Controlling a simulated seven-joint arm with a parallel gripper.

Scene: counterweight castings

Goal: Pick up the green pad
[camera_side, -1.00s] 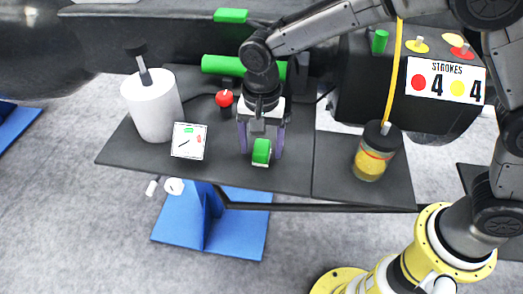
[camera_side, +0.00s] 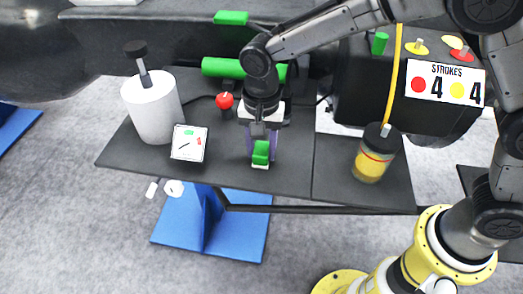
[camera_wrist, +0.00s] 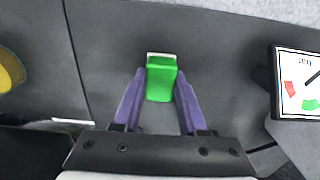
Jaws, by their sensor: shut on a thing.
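The green pad (camera_side: 260,153) is a small green block with a white edge at its front, on the dark shelf (camera_side: 225,175). In the wrist view the pad (camera_wrist: 161,80) lies between my two purple fingers. My gripper (camera_side: 263,150) points down at the pad, and in the wrist view my gripper (camera_wrist: 160,78) is shut on it, one finger at each side. The pad appears to be at shelf level; whether it is clear of the surface I cannot tell.
A square dial gauge (camera_side: 189,143) and a white cylinder (camera_side: 153,105) stand to the left. A red knob (camera_side: 224,100) is behind left. A jar of yellow liquid (camera_side: 374,155) stands right. A green roller (camera_side: 222,67) lies behind.

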